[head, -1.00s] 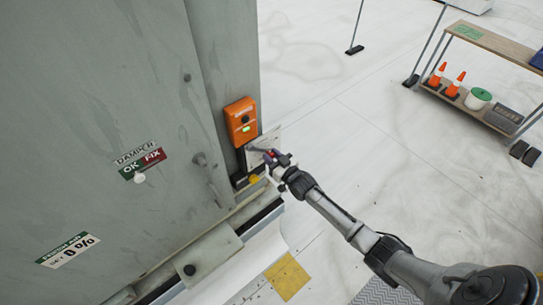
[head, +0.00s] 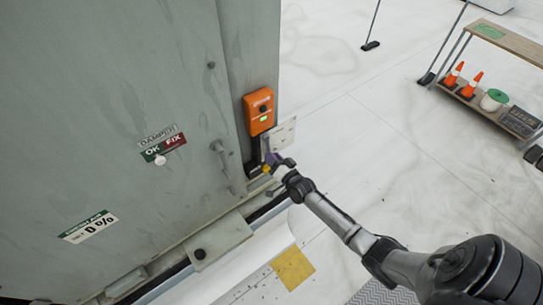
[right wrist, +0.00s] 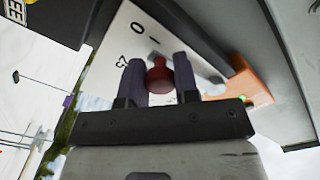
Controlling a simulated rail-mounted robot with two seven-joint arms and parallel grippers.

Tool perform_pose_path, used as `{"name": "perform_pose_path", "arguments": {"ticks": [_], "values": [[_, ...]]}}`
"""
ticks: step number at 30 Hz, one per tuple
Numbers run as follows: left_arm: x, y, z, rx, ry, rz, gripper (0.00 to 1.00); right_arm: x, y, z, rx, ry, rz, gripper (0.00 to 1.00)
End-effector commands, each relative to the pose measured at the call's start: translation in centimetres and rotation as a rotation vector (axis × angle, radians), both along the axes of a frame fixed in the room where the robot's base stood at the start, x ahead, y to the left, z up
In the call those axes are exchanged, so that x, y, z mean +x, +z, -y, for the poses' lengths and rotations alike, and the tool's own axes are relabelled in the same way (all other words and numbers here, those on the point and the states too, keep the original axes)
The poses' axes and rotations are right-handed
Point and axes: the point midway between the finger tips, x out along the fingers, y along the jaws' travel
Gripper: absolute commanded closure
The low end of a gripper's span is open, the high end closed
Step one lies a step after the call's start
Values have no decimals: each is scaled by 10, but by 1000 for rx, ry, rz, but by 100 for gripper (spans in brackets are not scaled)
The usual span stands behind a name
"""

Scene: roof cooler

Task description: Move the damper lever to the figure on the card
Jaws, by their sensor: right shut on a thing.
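The damper lever's red knob (right wrist: 159,76) sits between the two dark fingers of my right gripper (right wrist: 159,80) in the right wrist view. The gripper is shut on it. Behind it is a white scale plate (right wrist: 130,25) with a 0 and other figures partly hidden. In the head view the plate (head: 285,133) stands out from the wall corner, and my right gripper (head: 275,163) is low beside it, hiding the knob. The card (head: 88,227) on the grey wall reads "0 %". My left gripper is not in view.
An orange box (head: 260,111) with a green light is above the gripper. A shelf rack (head: 500,45) with cones stands at right. The pale floor between is clear.

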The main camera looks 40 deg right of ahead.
Motion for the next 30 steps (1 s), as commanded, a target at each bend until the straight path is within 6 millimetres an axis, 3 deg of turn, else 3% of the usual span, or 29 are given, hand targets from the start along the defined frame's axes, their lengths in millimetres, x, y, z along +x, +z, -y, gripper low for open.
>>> {"name": "perform_pose_path", "arguments": {"ticks": [23,24,30], "values": [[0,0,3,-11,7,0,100,1,0,-10,95,1,15,100],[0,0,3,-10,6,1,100,1,0,-10,95,1,15,68],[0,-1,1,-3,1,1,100,1,0,-9,94,1,15,49]]}}
